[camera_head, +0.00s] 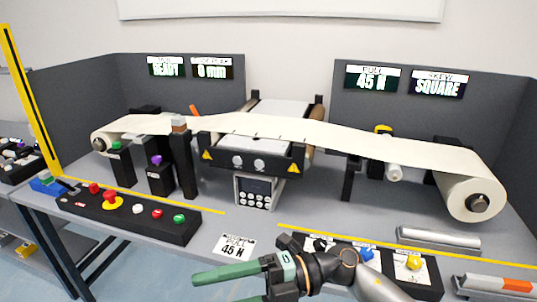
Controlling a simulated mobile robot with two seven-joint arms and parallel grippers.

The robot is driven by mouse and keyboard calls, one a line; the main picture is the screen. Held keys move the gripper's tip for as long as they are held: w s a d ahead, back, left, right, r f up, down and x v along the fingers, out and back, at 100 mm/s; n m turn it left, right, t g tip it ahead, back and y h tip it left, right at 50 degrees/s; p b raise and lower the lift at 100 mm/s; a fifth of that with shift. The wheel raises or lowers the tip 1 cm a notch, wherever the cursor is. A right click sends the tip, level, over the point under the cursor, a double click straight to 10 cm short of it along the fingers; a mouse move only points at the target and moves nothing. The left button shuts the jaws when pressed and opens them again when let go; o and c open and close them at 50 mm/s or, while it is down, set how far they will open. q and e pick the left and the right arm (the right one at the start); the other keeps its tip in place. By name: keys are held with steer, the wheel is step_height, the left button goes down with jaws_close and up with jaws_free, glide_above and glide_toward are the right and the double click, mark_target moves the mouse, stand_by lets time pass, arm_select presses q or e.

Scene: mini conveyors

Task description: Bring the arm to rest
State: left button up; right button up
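My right arm comes in from the bottom right, and its gripper (216,289) points left over the front edge of the table. Its green fingers are apart, with nothing seen between them; the lower finger is partly cut off by the picture's bottom edge. The wrist is in front of a black control panel (428,272) and hides part of it. My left gripper is not in view.
A white web runs from a large roll (474,190) at right across a central machine (250,150) to the left. A button panel (130,212) lies at front left. A card (234,246) reads "PULL 45 N". Screens read READY, 0 mm, 45 N and SQUARE.

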steer(key=w+d+f+m+t+h+p, duration=0.1)
steer(key=w+d+f+m+t+h, duration=0.35)
steer(key=m+t, duration=0.75)
steer(key=w+d+f+m+t+h+p, duration=0.15)
steer(key=w+d+f+m+t, duration=0.3)
steer(key=d+m+t, duration=0.75)
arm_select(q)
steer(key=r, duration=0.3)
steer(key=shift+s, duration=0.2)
arm_select(e)
steer(key=s+d+f+m+g+h, duration=0.2)
steer(key=s+f+m+g+h, duration=0.1)
steer(key=s+f, duration=0.2)
steer(key=s+d+f+m+g+h, duration=0.3)
steer(key=s+f, duration=0.3)
steer(key=f, duration=0.4)
steer(key=s+d+f+m+g+h, duration=0.3)
steer(key=s+f+m, duration=0.2)
steer(key=f, duration=0.3)
steer(key=shift+s+g, duration=0.4)
steer(key=shift+s, duration=0.05)
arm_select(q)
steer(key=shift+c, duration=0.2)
arm_select(e)
steer(key=shift+f, duration=0.1)
